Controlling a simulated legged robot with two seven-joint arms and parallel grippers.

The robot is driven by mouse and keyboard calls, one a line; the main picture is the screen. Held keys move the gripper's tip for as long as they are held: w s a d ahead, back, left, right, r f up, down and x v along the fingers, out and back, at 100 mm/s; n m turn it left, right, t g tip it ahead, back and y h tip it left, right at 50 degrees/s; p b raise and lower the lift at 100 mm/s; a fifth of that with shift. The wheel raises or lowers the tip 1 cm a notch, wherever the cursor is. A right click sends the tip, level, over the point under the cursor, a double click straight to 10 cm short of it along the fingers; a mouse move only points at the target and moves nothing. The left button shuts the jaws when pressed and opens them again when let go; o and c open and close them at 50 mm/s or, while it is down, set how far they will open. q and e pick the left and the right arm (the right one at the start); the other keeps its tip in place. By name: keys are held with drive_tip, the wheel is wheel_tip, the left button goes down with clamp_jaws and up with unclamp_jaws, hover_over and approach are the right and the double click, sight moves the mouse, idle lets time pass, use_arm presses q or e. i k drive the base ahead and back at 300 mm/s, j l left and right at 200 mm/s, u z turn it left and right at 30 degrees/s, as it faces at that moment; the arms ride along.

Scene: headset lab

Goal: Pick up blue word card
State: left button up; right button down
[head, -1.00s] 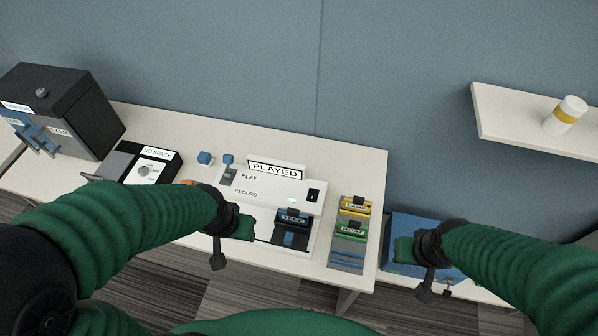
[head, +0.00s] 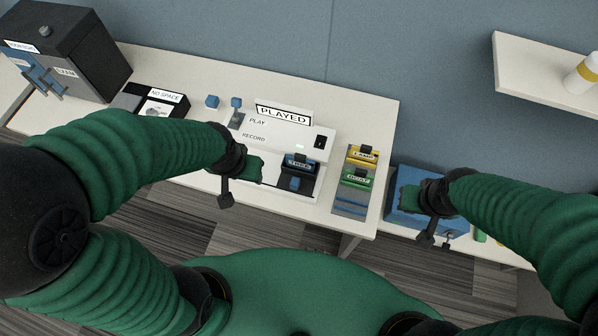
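A dark blue word card (head: 300,163) with a white-lettered label, too small to read surely, stands in the front slot of the white PLAYED recorder (head: 262,122). My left gripper (head: 225,196) hangs left of the card and in front of the recorder, apart from the card. My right gripper (head: 427,238) is to the right of the table, over a blue box (head: 395,205), well away from the card. Both sets of fingers are small and dark, and I cannot tell whether they are open.
A rack to the card's right holds a yellow card (head: 363,157) and a green card (head: 356,178). A NO SPACE box (head: 163,100) and a dark cabinet (head: 90,60) stand left. A wall shelf (head: 530,70) with a white jar (head: 582,75) is upper right.

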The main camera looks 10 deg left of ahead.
sight(299, 162)
drive_tip(key=i+j+z, duration=0.15)
drive_tip(key=j, duration=0.95)
drive_tip(key=j+z, duration=0.15)
drive_tip(key=j, duration=0.95)
